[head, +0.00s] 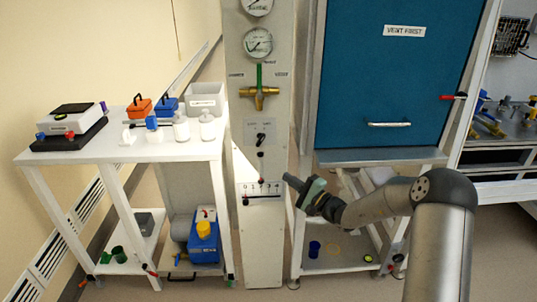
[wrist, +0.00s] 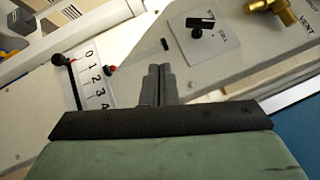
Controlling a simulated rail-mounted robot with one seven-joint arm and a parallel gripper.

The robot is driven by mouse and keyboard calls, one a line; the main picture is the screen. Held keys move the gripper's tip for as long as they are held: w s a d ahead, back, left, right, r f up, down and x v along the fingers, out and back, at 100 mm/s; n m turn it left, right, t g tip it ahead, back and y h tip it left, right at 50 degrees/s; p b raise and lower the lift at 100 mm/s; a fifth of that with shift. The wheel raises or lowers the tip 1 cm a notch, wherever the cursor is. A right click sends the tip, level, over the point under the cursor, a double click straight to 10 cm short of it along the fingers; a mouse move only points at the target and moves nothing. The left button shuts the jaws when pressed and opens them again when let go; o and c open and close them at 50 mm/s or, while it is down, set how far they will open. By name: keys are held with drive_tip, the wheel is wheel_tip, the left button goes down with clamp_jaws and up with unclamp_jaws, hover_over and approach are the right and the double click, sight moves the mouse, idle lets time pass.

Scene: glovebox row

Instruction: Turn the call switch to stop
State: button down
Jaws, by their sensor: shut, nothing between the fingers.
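The call switch appears to be the small black knob (head: 260,138) on a pale plate in the middle of the white column, with labels too small to read. In the wrist view the black knob (wrist: 201,22) is at the top, right of the fingertips, lying across its plate; I cannot tell which label it points to. My gripper (head: 288,178) is at the column's right edge, below the switch and apart from it. In the wrist view my gripper (wrist: 158,70) is shut and empty, its two fingers together, not touching the knob.
A numbered slider scale (head: 262,188) is below the switch, close to my gripper. A brass valve (head: 260,98) and gauges are above it. A white bench (head: 140,148) stands left and a blue cabinet door (head: 392,80) right.

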drive_tip(key=d+r+m+t, duration=0.2)
drive_tip(key=d+r+t, duration=0.1)
drive_tip(key=d, duration=0.1)
drive_tip(key=p, duration=0.2)
approach(261, 140)
drive_tip(key=shift+y, duration=0.3)
drive_tip(key=shift+w+a+r, duration=0.35)
drive_tip(key=shift+w+a, duration=0.2)
drive_tip(key=shift+w, duration=0.35)
drive_tip(key=shift+w+a+r, duration=0.35)
drive_tip(key=shift+w+a, duration=0.15)
drive_tip(key=shift+w, duration=0.45)
drive_tip(key=shift+w+a+r, duration=0.35)
drive_tip(key=shift+w+a, duration=0.2)
drive_tip(key=shift+w, duration=0.35)
drive_tip(key=shift+d+r, duration=0.1)
drive_tip(key=shift+d, duration=0.05)
